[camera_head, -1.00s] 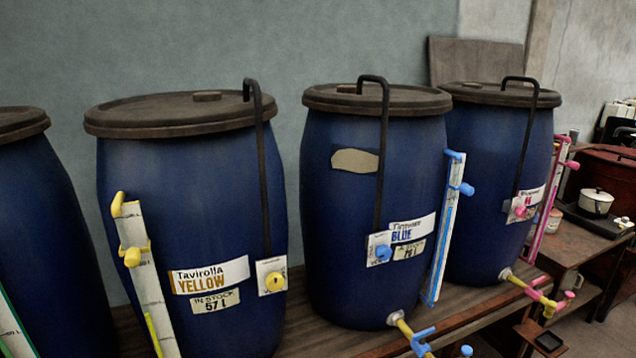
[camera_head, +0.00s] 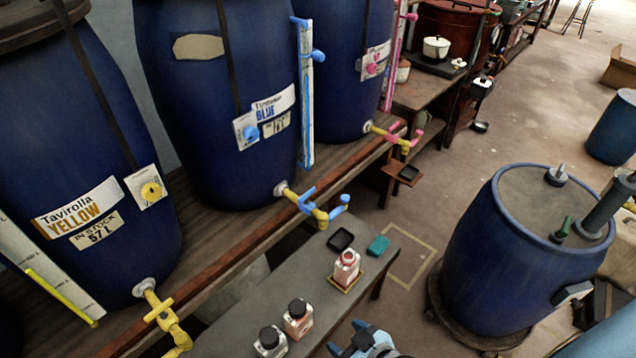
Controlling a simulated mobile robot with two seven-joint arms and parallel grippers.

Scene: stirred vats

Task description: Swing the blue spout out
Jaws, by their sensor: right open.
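The vat labelled BLUE (camera_head: 215,130) stands on the wooden bench in the middle left. At its foot a yellow tap carries a blue lever (camera_head: 306,200) and a blue spout (camera_head: 340,205), which points to the right and overhangs the bench's front edge. My right gripper (camera_head: 347,338) is at the bottom edge of the view, open and empty, with its light blue and black parts partly cut off. It is below and apart from the spout in the picture, near the low grey table. My left gripper does not show.
The low grey table (camera_head: 255,318) bears bottles (camera_head: 298,317), a red-and-white jar (camera_head: 346,266), a black dish (camera_head: 341,239) and a teal block (camera_head: 378,245). A blue drum (camera_head: 495,265) stands at right. The yellow-tapped vat (camera_head: 75,150) is at left.

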